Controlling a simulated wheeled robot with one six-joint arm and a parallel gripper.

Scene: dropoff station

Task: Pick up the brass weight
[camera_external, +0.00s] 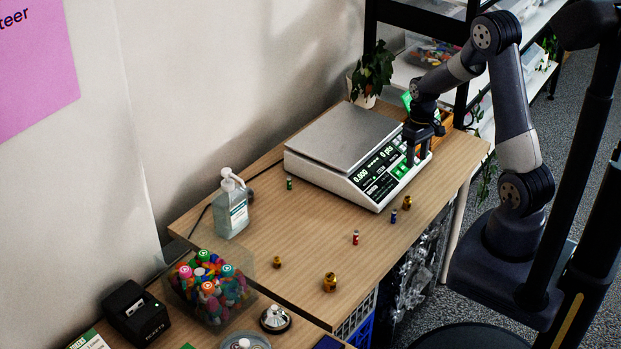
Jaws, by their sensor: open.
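Several small items stand on the wooden table. A larger brass weight (329,283) is near the table's front edge. A smaller brass weight (277,262) is to its left. Another brass-coloured piece (407,202) stands to the right, just in front of the scale. My gripper (413,162) points down at the right end of the scale's front panel, above and behind that right-hand brass piece. It is open, and I see nothing held in it. Its fingers are small and dark here, and whether they touch the scale I cannot tell.
A white scale (345,140) with a lit display fills the table's back. Green (289,184), red (356,238) and blue (394,216) battery-like cylinders stand around. A sanitizer bottle (231,206) is at left, a clear bin of markers (208,285) at front left.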

